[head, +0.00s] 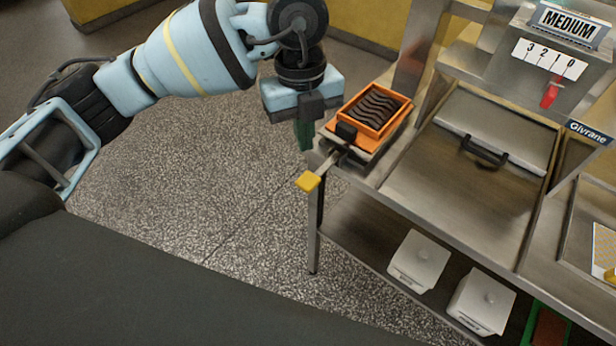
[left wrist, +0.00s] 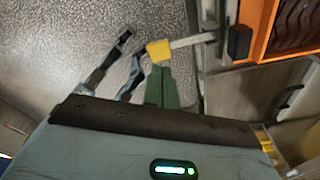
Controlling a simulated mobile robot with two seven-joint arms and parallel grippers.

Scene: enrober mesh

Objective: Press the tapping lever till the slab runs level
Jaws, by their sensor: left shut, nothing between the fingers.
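The tapping lever is a metal bar with a yellow end pad (head: 308,181), sticking out from the left end of the steel machine. The slab (head: 376,108) is dark brown with wavy ridges across its top, and it lies in an orange mould (head: 347,117). My left gripper (head: 305,140) has green fingers, shut and empty, pointing down above and behind the yellow pad in the head view. In the left wrist view the closed fingertips (left wrist: 162,72) show just below the yellow pad (left wrist: 159,51); I cannot tell whether they touch. My right gripper is out of view.
A sign reading MEDIUM (head: 568,24) stands above a 3-2-1-0 scale (head: 549,60) with a red pointer (head: 549,94). A handled steel cover (head: 495,130) lies right of the mould. White lidded containers (head: 419,260) stand on the lower shelf. Open floor lies left of the machine.

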